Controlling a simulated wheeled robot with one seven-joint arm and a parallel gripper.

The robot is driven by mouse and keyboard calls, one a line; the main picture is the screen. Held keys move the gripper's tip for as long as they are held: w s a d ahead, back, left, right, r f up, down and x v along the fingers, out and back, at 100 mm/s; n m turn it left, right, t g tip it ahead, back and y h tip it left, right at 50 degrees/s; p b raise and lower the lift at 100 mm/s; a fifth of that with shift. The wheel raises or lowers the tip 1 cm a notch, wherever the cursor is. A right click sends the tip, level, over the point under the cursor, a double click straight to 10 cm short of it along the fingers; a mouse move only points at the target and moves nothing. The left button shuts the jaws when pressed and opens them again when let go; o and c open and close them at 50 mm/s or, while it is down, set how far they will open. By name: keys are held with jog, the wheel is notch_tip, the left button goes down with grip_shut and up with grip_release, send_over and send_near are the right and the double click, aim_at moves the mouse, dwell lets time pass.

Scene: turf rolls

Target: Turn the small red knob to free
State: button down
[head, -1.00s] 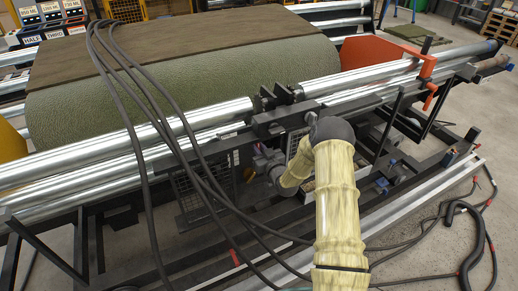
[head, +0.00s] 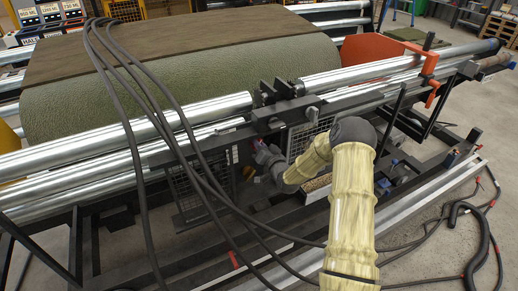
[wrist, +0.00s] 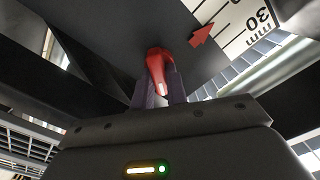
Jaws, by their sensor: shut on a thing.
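The small red knob (wrist: 157,62) shows in the wrist view as a short red lever, its tip hanging down between my gripper's fingers. My gripper (wrist: 158,90) is shut on it, with one purplish finger on each side. In the head view my gripper (head: 266,158) reaches under the front rollers to the frame, and the knob is too small there to make out clearly. I cannot read any free or lock marking beside the knob.
A red pointer (wrist: 202,35) lies against a white millimetre scale (wrist: 243,25), right of the knob. Black hoses (head: 150,120) hang over the rollers, left of my arm. A green turf roll (head: 130,90) lies behind. An orange bracket (head: 431,65) is at right.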

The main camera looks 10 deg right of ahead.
jog(key=m+b, duration=0.1)
jog(key=m, duration=0.2)
jog(key=m+b, duration=0.1)
jog(key=m, duration=0.3)
jog(key=m+b, duration=0.1)
jog(key=m, duration=0.2)
jog(key=shift+d+f+m, duration=0.15)
jog(key=shift+f+m, duration=0.15)
dwell(0.4)
jog(key=c, duration=1.4)
grip_release()
jog(key=shift+s, duration=0.1)
jog(key=b+v, duration=0.1)
jog(key=v, duration=1.6)
jog(key=shift+s, duration=0.1)
